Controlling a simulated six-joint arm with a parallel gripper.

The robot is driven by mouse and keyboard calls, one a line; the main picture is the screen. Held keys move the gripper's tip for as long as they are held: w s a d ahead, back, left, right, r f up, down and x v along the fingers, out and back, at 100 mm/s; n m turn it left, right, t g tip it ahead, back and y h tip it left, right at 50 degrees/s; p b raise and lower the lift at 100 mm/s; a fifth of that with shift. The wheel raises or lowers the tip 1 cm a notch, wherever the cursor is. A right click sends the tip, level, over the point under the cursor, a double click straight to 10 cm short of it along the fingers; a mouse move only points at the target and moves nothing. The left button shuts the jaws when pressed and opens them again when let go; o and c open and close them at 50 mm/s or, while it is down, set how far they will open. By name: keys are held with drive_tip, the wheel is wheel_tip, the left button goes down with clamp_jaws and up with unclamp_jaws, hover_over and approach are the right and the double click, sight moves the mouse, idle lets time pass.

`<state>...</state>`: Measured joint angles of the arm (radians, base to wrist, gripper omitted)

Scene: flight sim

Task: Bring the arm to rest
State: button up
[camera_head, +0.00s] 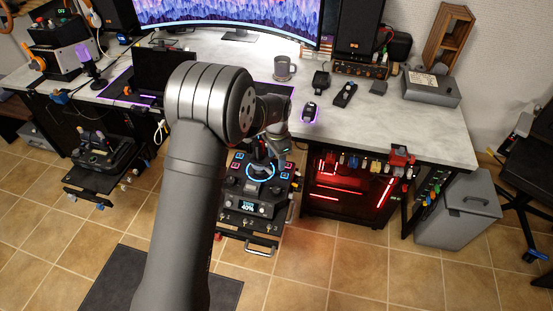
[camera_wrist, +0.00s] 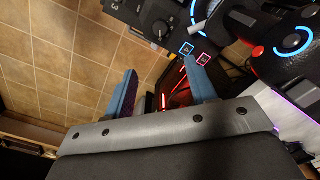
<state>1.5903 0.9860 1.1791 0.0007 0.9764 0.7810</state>
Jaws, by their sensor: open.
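My arm (camera_head: 185,220) rises from the bottom of the head view, bends at a large grey elbow joint and reaches towards the desk. Its wrist (camera_head: 274,125) is above the control panel (camera_head: 240,210), which has a lit display, square buttons and a blue light ring. My gripper's fingertips cannot be made out clearly in the head view. In the wrist view my gripper (camera_wrist: 162,88) has two blue-padded fingers spread wide apart, with nothing between them. The control panel (camera_wrist: 155,12) is beyond them at the top, with a black stick base with a blue ring (camera_wrist: 292,40) at right.
The grey desk (camera_head: 425,115) holds a mug (camera_head: 284,69), small devices, a curved monitor (camera_head: 230,12) and a speaker (camera_head: 358,28). A red-lit computer case (camera_head: 350,185) is under it. A grey bin (camera_head: 458,210) and black chair (camera_head: 530,165) stand right. Tiled floor is open in front.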

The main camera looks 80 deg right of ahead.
sight(276, 190)
drive_tip(key=shift+f, duration=0.1)
wheel_tip(276, 190, down, 17)
drive_tip(key=shift+f, duration=0.15)
idle(0.5)
wheel_tip(276, 190, up, 17)
wheel_tip(276, 190, down, 17)
drive_tip(key=shift+r, duration=0.1)
drive_tip(key=shift+n, duration=0.3)
drive_tip(key=n, duration=1.4)
idle(0.6)
